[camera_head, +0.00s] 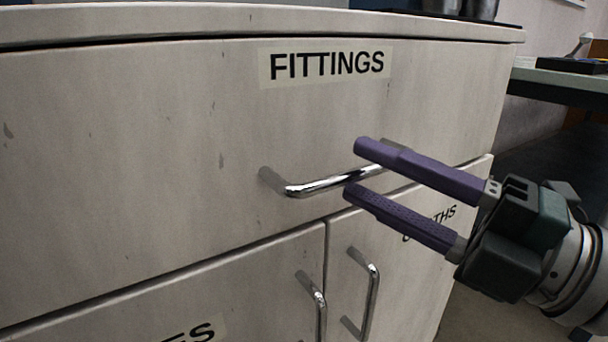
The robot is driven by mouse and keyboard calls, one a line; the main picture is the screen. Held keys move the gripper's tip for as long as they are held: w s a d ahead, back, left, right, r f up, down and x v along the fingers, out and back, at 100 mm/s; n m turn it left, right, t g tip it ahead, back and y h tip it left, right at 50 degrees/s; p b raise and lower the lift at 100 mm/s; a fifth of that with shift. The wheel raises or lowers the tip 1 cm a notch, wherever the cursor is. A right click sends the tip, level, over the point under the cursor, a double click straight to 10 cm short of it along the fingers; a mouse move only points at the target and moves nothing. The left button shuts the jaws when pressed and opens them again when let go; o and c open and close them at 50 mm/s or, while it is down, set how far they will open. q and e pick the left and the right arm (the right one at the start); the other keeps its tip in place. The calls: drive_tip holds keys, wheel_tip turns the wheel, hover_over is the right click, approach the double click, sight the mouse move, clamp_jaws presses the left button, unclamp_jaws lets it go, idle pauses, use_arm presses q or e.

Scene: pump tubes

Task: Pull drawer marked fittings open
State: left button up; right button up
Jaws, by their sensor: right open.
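The drawer (140,150) is a wide pale front with a label (326,66) reading FITTINGS. It looks closed, flush under the cabinet top. Its chrome bar handle (318,185) runs across below the label. My right gripper (358,170) comes in from the right with two purple fingers. The fingers are apart, one above and one below the right part of the handle. I cannot tell whether they touch it. The handle's right end is hidden behind the upper finger. My left gripper is not in view.
Below the drawer are two doors with upright chrome handles (371,290) and (318,305), their labels partly hidden or cut off. The cabinet top (200,18) overhangs slightly. A dark green-edged table (560,78) stands at the right back. Floor shows right of the cabinet.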

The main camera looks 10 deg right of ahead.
drive_tip(key=shift+x, duration=0.95)
clamp_jaws()
idle(0.7)
